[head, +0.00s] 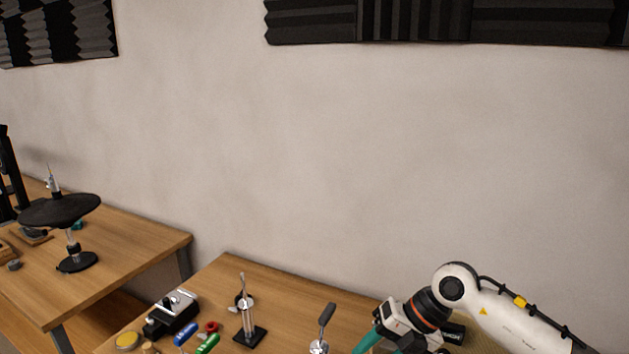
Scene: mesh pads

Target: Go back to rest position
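My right arm (500,317) comes in from the lower right, over the right part of the near wooden table (290,292). My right gripper (367,340) points down and left with teal fingers at the bottom edge. The fingertips are cut off by the frame, so I cannot see whether it is open or holds anything. My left gripper and arm are not in view.
On the near table are a small stand (248,335), a black-and-silver device (172,313), blue (185,333) and green (207,344) handles, and a dark-handled tool (326,316). A second table (130,240) at left holds a black round-topped stand (60,210).

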